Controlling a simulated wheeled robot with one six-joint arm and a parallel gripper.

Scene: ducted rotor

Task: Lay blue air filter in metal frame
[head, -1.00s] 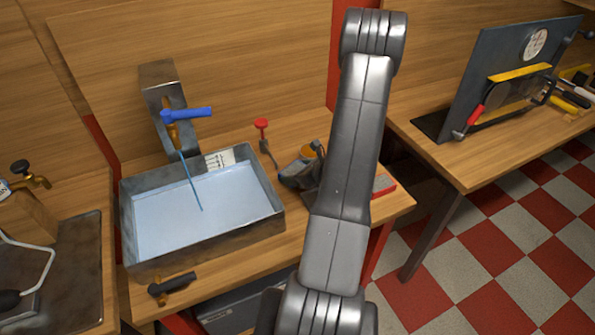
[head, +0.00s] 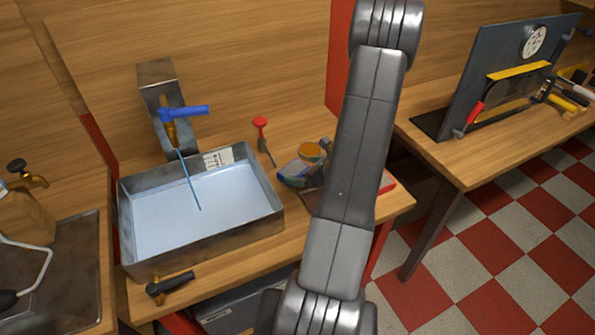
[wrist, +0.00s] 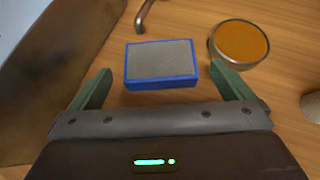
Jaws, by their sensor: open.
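The blue air filter (wrist: 160,63) is a small blue block with a grey mesh top, lying flat on the wooden bench in the wrist view. My gripper (wrist: 162,73) is open and empty, its two green fingers spread to the left and right of the filter's near side. I cannot tell whether the fingers touch it. In the head view my arm covers most of the gripper area. I cannot tell which thing is the metal frame.
A metal tray (head: 273,218) holding pale blue liquid stands left, under a blue-handled tap (head: 185,112). A round orange-topped tin (wrist: 239,43) sits close to the right finger.

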